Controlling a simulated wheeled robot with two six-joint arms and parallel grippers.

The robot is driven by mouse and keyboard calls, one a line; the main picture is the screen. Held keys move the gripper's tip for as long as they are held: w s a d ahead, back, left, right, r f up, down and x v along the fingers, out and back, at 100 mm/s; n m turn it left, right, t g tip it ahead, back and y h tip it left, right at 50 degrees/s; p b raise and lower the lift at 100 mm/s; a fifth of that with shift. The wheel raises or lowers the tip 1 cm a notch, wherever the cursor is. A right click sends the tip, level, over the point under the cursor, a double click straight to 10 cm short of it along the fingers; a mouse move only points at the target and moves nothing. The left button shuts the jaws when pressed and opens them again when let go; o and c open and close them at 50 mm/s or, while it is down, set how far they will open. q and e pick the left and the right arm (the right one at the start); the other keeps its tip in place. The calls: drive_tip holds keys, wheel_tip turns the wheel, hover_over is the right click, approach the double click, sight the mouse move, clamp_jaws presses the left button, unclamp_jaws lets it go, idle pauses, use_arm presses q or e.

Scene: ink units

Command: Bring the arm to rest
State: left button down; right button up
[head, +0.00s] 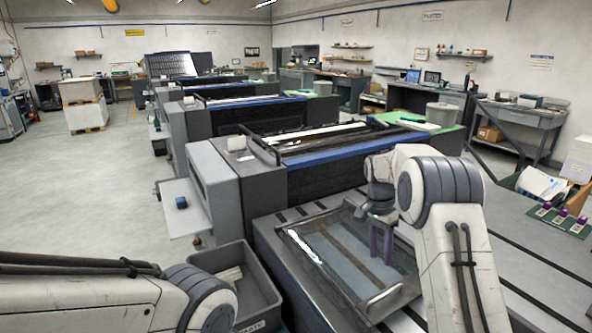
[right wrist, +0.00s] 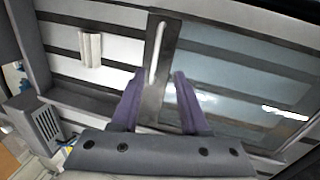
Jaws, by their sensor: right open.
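My right arm comes in from the lower right of the head view, bent at the elbow. Whether the fingertips touch the tray I cannot tell. My left arm shows at the lower left, and its gripper is out of the picture.
A grey bin (head: 262,292) stands left of the slotted bench (head: 540,268). A long press unit (head: 325,178) lies behind the tray. Small purple-topped items sit on a green mat (head: 575,228) at the right. The floor (head: 90,190) at the left is clear.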

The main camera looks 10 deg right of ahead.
drive_tip(key=s+a+r+n+t, duration=0.1)
drive_tip(key=s+a+r+n, duration=0.35)
drive_tip(key=s+a, duration=0.4)
drive_tip(key=s+a+r+n, duration=0.3)
drive_tip(key=s+a+n, duration=0.2)
drive_tip(key=a, duration=0.6)
drive_tip(key=s+a+f+n+y, duration=0.1)
drive_tip(key=s+n, duration=0.4)
drive_tip(key=s, duration=0.6)
drive_tip(key=s+a+f+n, duration=0.1)
drive_tip(key=s+a+n, duration=0.2)
drive_tip(key=s, duration=0.8)
drive_tip(key=shift+f+n+t+y, duration=0.25)
drive_tip(key=shift+n+t+y, duration=0.15)
drive_tip(key=shift+n, duration=0.65)
